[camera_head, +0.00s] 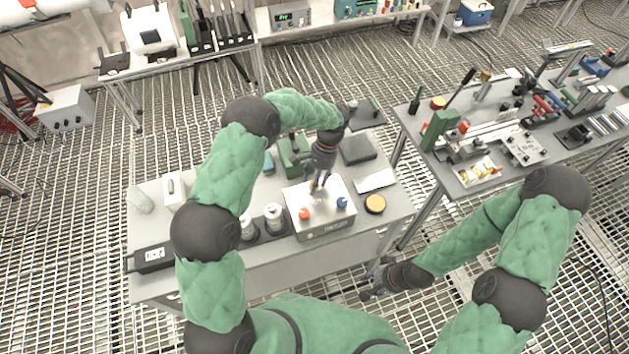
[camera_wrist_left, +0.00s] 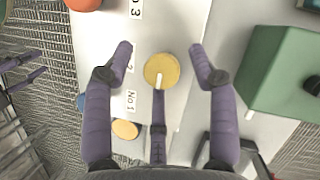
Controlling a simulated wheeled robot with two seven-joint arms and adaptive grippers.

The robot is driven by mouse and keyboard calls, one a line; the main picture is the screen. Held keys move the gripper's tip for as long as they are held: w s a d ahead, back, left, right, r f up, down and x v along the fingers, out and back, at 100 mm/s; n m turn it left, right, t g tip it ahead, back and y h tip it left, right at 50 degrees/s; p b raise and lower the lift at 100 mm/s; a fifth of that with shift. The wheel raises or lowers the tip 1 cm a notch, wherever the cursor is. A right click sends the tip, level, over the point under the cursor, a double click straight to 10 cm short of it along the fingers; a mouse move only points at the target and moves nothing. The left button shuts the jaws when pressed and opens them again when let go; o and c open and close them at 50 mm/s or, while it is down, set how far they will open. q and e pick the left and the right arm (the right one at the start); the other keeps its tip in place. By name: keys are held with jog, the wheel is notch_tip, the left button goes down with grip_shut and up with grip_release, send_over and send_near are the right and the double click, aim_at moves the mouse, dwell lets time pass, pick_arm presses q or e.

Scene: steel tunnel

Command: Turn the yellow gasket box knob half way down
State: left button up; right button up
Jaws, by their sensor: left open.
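The gasket box (camera_head: 322,224) is a light grey box on the near table. Its yellow knob (camera_wrist_left: 161,71) is round, with a white pointer mark toward the bottom of the left wrist view. My left gripper (camera_head: 319,186) is over the box top, fingers pointing down. In the left wrist view its open fingers (camera_wrist_left: 163,62) stand either side of the yellow knob, with gaps on both sides. The red knob (camera_head: 304,214) and blue knob (camera_head: 342,202) are on the same box. My right gripper (camera_head: 373,281) is open and empty, off the table's front edge.
A yellow-topped round item (camera_head: 375,204) stands right of the box. Silver cylinders (camera_head: 273,217) stand to its left. A green block (camera_head: 293,155) and a dark grey box (camera_head: 358,149) are behind. A tool-covered table (camera_head: 459,190) stands to the right.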

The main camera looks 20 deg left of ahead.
pick_arm(q)
jog(key=v, duration=1.2)
jog(key=shift+a, duration=0.1)
dwell(3.8)
